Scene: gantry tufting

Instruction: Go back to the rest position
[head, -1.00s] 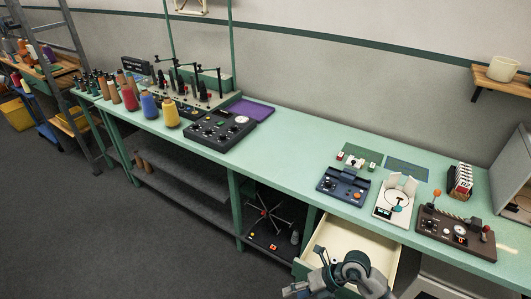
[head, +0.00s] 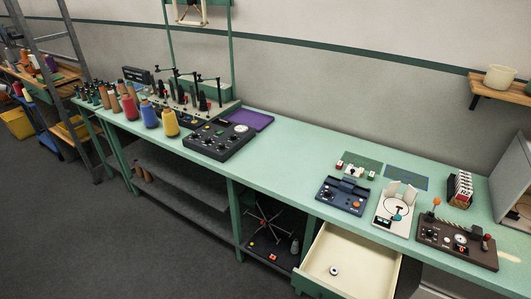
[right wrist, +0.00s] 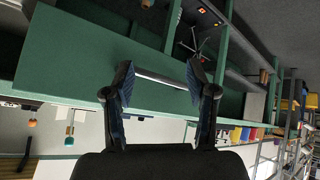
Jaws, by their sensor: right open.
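My right gripper (right wrist: 160,85) shows in the right wrist view with its two fingers spread apart and nothing between them. Behind the fingers is a green drawer front (right wrist: 80,60) with a pale bar-shaped handle (right wrist: 160,79); I cannot tell the exact distance between them. In the head view the cream drawer (head: 352,252) stands pulled out under the bench, with a small round metal-looking part (head: 334,270) inside. Neither gripper shows in the head view.
A long green bench (head: 290,155) runs across the head view. It carries a dark control box (head: 219,139), a blue device (head: 343,194), a white board (head: 398,208) and a brown panel (head: 457,241). Cones of thread stand at left. Grey floor (head: 130,255) is clear in front.

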